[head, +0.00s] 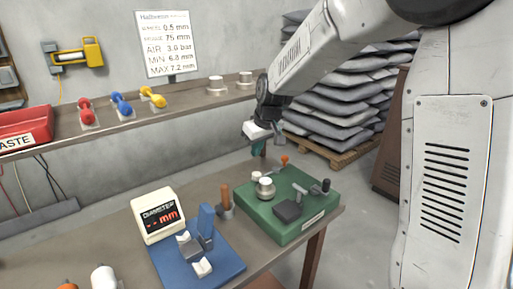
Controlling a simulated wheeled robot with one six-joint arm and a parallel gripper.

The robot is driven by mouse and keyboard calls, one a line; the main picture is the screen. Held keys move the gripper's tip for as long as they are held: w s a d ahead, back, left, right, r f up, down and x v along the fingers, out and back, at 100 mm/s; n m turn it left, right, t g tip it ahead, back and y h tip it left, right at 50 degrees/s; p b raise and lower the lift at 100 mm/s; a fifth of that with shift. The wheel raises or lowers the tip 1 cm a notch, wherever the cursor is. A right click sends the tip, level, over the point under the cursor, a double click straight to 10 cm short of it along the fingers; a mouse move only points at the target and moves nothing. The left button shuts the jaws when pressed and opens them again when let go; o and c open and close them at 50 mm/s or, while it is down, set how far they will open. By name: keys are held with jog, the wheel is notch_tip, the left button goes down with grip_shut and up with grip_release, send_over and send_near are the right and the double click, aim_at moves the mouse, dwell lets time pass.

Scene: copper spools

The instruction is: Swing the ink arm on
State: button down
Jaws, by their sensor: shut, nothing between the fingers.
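A green base (283,236) sits at the right end of the workbench. It carries a silver cylinder (265,189) with a pale top, a dark block (288,211), a grey lever (300,193) and a dark knob (326,186) at its right. A small part with an orange knob (285,160) stands at its back edge. I cannot tell for sure which of these is the ink arm. My gripper (258,149) points down, shut and empty, above the back left of the base. It appears apart from these parts; its tips are small and partly hard to make out.
A blue stand (225,268) with a diameter display (158,215) is left of the base, beside a copper-coloured post (225,196). A wall shelf (130,122) runs behind with coloured handles and a red tray (28,128). Stacked sacks (340,100) stand behind my arm.

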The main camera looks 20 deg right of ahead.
jog(key=x, duration=0.6)
jog(key=shift+s+d+f, duration=0.15)
jog(key=shift+s+d, duration=0.05)
jog(key=shift+s, duration=0.4)
jog(key=shift+s+d+f, duration=0.15)
jog(key=shift+s, duration=0.45)
jog(key=shift+s+d+f, duration=0.15)
jog(key=shift+s+d, duration=0.05)
jog(key=shift+s, duration=0.4)
jog(key=shift+a, duration=0.15)
